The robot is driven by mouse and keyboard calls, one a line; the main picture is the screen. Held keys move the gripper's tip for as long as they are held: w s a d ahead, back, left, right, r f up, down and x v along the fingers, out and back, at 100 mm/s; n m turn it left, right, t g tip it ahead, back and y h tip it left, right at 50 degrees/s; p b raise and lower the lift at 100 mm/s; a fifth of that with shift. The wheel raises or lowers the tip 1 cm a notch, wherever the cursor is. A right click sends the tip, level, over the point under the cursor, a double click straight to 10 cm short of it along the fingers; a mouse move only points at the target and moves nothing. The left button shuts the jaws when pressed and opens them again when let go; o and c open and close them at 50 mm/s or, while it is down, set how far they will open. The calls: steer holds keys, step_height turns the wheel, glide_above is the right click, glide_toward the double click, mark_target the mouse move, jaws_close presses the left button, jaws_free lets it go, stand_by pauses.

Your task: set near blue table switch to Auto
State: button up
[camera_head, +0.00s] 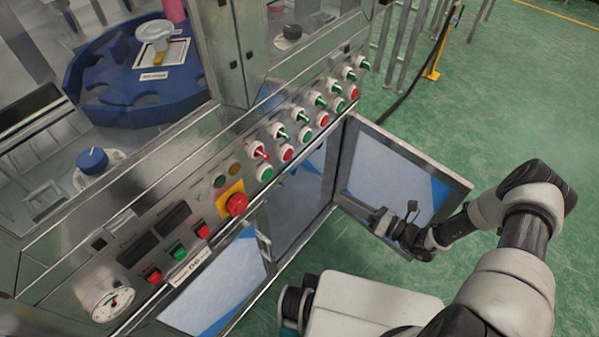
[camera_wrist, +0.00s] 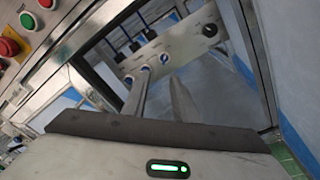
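In the head view, my gripper (camera_head: 384,221) is by the open cabinet door, and the inner panel is hidden. The dark blue round table (camera_head: 110,97) is at upper left.
The open door (camera_head: 400,168) stands out from the machine around my gripper's workspace. Above it, the front panel has several toggle levers (camera_head: 282,131), push buttons and a red emergency stop (camera_head: 237,204). Green floor (camera_head: 500,100) is clear at right.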

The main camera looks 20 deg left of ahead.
steer(key=w+a+b, duration=0.1)
steer(key=w+a, duration=0.2)
steer(key=a, duration=0.5)
steer(key=w+a+f+m+t+b, duration=0.1)
steer(key=w+a+b, duration=0.1)
steer(key=a, duration=0.6)
steer(key=shift+w+a+f, duration=0.15)
steer(key=shift+w+f, duration=0.1)
steer(key=shift+w, duration=0.4)
steer(key=shift+c, duration=0.5)
jaws_close()
